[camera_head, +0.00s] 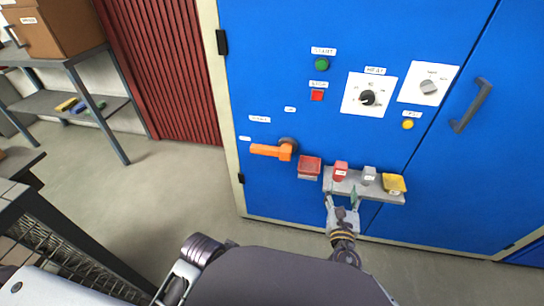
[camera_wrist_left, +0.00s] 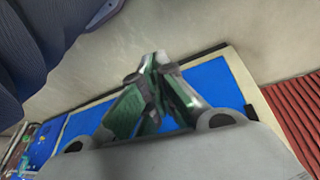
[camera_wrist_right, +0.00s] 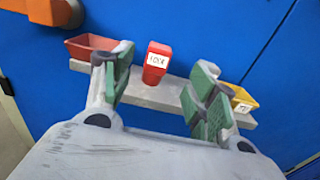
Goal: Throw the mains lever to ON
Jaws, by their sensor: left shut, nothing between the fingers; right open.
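The mains lever is an orange handle (camera_head: 268,151) on a dark round hub on the blue cabinet. It lies about level, with its grip pointing left toward a small white label (camera_head: 244,138). Another small label (camera_head: 290,109) sits above the hub. Their lettering is too small to read. Part of the orange lever shows at the top left of the right wrist view (camera_wrist_right: 42,11). My right gripper (camera_head: 341,198) is open and empty, in front of the small shelf, right of and below the lever. My left gripper (camera_wrist_left: 152,85) is shut and empty, seen only in its wrist view.
Knobs and buttons are above. A door handle (camera_head: 470,105) is at right.

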